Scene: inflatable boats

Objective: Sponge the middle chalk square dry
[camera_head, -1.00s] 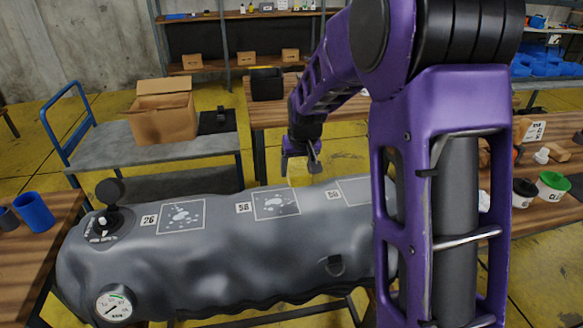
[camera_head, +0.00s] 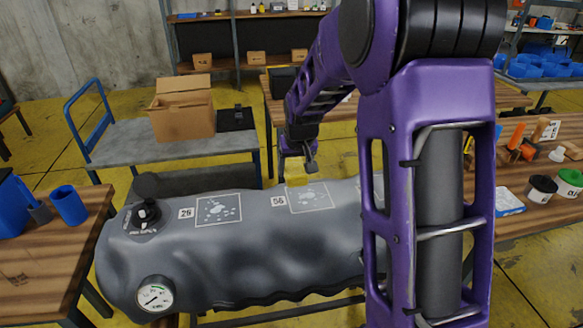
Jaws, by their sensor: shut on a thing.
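The grey inflatable tube (camera_head: 200,265) lies across the front. The middle chalk square (camera_head: 318,201) is on its top, beside a number label (camera_head: 279,201), and has pale wet-looking blotches. A similar left chalk square (camera_head: 208,214) also has blotches. My gripper (camera_head: 297,167) hangs near the far edge of the middle square, shut on a yellow sponge (camera_head: 296,176) that is hard to tell from the yellow floor. I cannot tell if the sponge touches the tube.
A pressure gauge (camera_head: 155,294) and a black valve (camera_head: 146,211) sit at the tube's left end. A cart (camera_head: 165,140) with a cardboard box (camera_head: 182,112) stands behind. Wooden benches stand left (camera_head: 40,250) and right (camera_head: 540,225), the right one with pots and tools.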

